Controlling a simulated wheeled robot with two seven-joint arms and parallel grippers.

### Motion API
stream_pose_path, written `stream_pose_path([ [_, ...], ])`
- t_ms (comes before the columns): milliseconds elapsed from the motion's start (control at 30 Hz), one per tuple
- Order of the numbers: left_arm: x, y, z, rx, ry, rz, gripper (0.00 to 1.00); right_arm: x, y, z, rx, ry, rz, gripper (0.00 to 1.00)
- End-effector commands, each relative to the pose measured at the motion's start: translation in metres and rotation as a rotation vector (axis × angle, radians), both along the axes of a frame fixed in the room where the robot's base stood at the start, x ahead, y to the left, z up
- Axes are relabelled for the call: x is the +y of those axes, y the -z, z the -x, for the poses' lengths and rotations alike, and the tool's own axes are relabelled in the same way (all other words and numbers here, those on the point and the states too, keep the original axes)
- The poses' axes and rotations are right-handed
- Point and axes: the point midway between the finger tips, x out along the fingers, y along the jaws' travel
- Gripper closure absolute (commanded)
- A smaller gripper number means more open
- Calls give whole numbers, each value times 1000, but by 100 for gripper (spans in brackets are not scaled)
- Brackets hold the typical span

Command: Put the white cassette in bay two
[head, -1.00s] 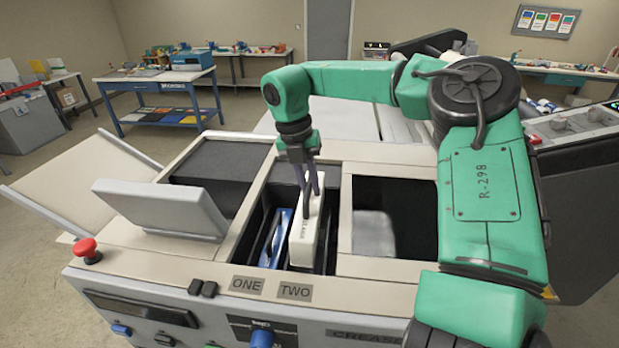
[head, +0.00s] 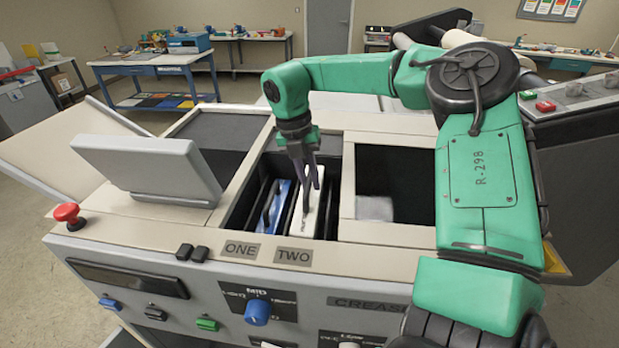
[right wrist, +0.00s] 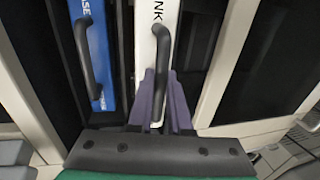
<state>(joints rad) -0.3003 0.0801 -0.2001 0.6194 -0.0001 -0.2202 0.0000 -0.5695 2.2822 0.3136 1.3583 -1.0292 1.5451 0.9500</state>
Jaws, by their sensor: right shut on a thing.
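The white cassette (head: 306,216) sits low in the slot behind the label TWO (head: 294,256), its top about level with the blue cassette. My right gripper (head: 308,185) is shut on the white cassette's black handle. In the right wrist view the purple-grey fingers (right wrist: 162,98) close around the near end of that handle, over the white cassette (right wrist: 154,18). The blue cassette (head: 277,207) stands beside it on the left, behind the label ONE (head: 241,250). The cassette's bottom is hidden inside the bay. My left gripper is not in view.
A raised grey lid (head: 150,168) stands left of the bays. A red button (head: 67,213) is at the machine's front left corner. A dark open well (head: 395,185) lies to the right. The front panel carries a blue knob (head: 257,312).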

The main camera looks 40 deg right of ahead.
Motion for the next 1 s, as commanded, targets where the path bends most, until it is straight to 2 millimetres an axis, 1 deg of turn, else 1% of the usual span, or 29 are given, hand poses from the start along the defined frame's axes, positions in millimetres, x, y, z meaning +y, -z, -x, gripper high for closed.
stream_pose_path([
  [33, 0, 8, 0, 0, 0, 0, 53, 0, 8, 0, -1, 0, 0, 100],
  [433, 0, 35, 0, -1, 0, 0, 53, 0, 40, 0, 0, -1, 1, 100],
  [600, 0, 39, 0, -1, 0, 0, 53, 0, 45, 0, -1, -1, 0, 100],
  [1000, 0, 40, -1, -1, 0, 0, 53, 0, 45, 0, -1, -1, 0, 100],
])
